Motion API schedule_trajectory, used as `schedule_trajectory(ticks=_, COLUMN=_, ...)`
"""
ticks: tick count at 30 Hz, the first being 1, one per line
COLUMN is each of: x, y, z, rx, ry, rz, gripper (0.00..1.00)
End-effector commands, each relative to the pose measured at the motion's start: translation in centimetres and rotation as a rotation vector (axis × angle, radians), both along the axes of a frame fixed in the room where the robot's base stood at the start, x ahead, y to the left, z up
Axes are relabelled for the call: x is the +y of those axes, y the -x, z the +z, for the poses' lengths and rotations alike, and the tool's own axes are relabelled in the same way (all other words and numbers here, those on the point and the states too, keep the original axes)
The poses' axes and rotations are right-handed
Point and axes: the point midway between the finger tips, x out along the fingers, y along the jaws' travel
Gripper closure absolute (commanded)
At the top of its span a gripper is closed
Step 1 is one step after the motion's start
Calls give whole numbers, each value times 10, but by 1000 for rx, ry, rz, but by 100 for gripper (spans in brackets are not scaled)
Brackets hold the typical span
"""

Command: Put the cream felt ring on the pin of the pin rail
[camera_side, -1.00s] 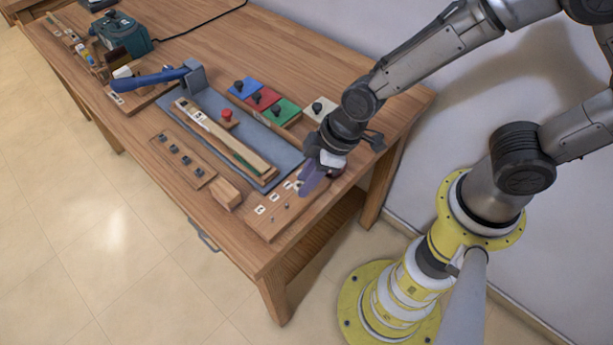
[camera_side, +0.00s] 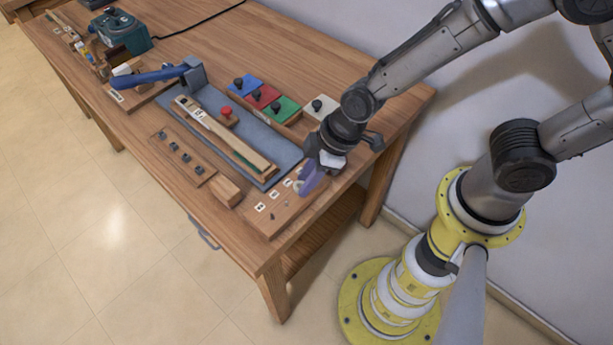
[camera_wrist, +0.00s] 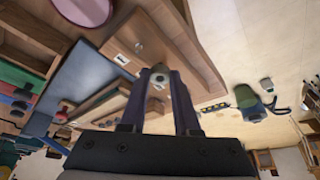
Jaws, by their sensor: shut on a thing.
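In the side view, my gripper (camera_side: 303,186) is low over the pin rail (camera_side: 250,220), a wooden strip with numbered white labels and small pins at the table's front right corner. In the wrist view, the purple fingers of my gripper (camera_wrist: 159,76) are shut on a small pale piece, the cream felt ring (camera_wrist: 157,83). The ring is partly hidden by the fingers. The pin rail (camera_wrist: 185,62) lies beneath, with a label and a pin showing beyond the fingertips. Whether the ring is around a pin cannot be told.
A small wooden block (camera_side: 224,190) and a strip with several dark knobs (camera_side: 185,158) lie left of the rail. A grey mat (camera_side: 285,155) carries a long key piece (camera_side: 225,138). Coloured squares with black knobs (camera_side: 262,96) stand behind. The table's front edge is close to the rail.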

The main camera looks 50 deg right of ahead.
Motion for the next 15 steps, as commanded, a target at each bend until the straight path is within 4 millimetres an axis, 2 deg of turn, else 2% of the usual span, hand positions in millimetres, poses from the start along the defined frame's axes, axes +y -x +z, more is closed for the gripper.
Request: schedule_trajectory(ticks=15, x=0, y=0, z=-6, rx=0, ry=0, rz=-1, gripper=100)
